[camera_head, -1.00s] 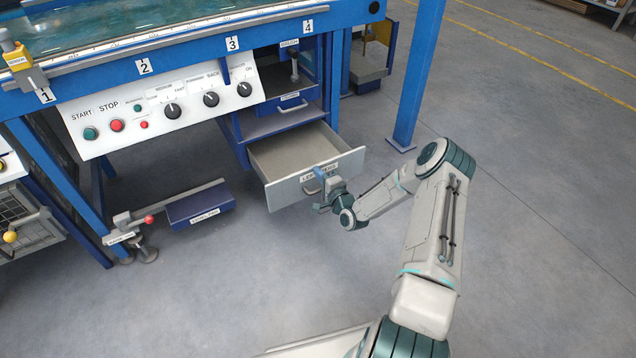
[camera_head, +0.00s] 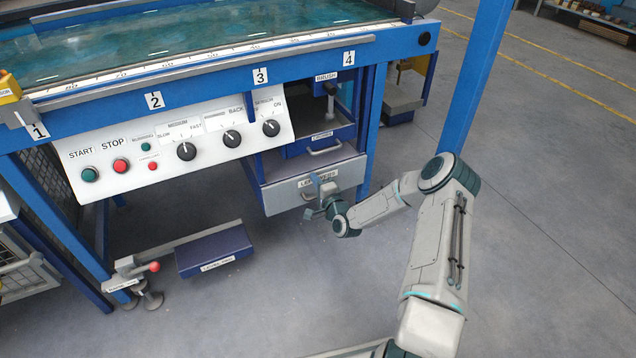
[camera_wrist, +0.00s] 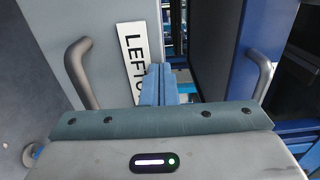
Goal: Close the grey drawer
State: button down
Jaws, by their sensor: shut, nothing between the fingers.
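The grey drawer (camera_head: 284,197) sits low under the machine's right end, pushed in to about the line of the blue frame. I cannot tell if it is fully flush. Its front carries a white label and a metal handle, partly hidden by my gripper. The wrist view shows the grey front (camera_wrist: 95,25) at left with its handle and label. My gripper (camera_head: 316,180) is at the drawer front, by the label and handle. Its blue fingers (camera_wrist: 158,80) are shut together with nothing between them, overlapping the label's edge in the wrist view. Contact is hard to tell.
A blue drawer (camera_head: 318,143) with its own handle is just above the grey one. The control panel (camera_head: 190,145) with knobs and buttons is to the left. A blue post (camera_head: 478,75) stands right of my gripper. A low blue box (camera_head: 214,252) is at lower left.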

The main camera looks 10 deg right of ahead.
jog(key=shift+w+r, duration=0.3)
jog(key=shift+r, duration=0.05)
jog(key=shift+s+d+f, duration=0.1)
jog(key=shift+s+f, duration=0.05)
jog(key=shift+s, duration=0.15)
jog(key=p+v, duration=0.3)
jog(key=v, duration=1.1)
jog(key=shift+f+p, duration=0.15)
jog(key=shift+p, duration=0.2)
